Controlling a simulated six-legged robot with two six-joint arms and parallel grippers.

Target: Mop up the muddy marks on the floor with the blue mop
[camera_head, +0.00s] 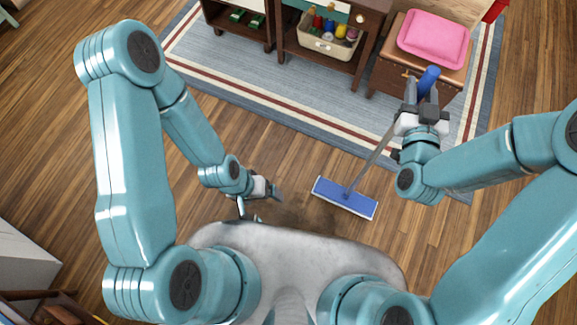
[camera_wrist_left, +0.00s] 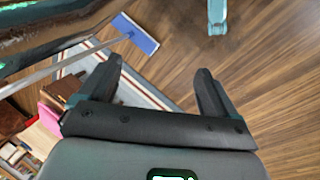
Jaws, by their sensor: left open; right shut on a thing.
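The blue mop has a flat blue head (camera_head: 345,197) lying on the wooden floor and a thin grey handle rising to a blue grip (camera_head: 428,79). My right gripper (camera_head: 424,92) is shut on the mop handle near its blue grip. The mop head also shows in the left wrist view (camera_wrist_left: 136,34). A faint brown muddy mark (camera_head: 310,210) lies on the floor just left of and below the mop head, partly hidden by my base. My left gripper (camera_head: 262,203) is open and empty, low left of the mark. It also shows in the left wrist view (camera_wrist_left: 160,85).
A blue-grey rug (camera_head: 250,95) with a red stripe lies behind the mop. Bare floor lies around the mop head.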

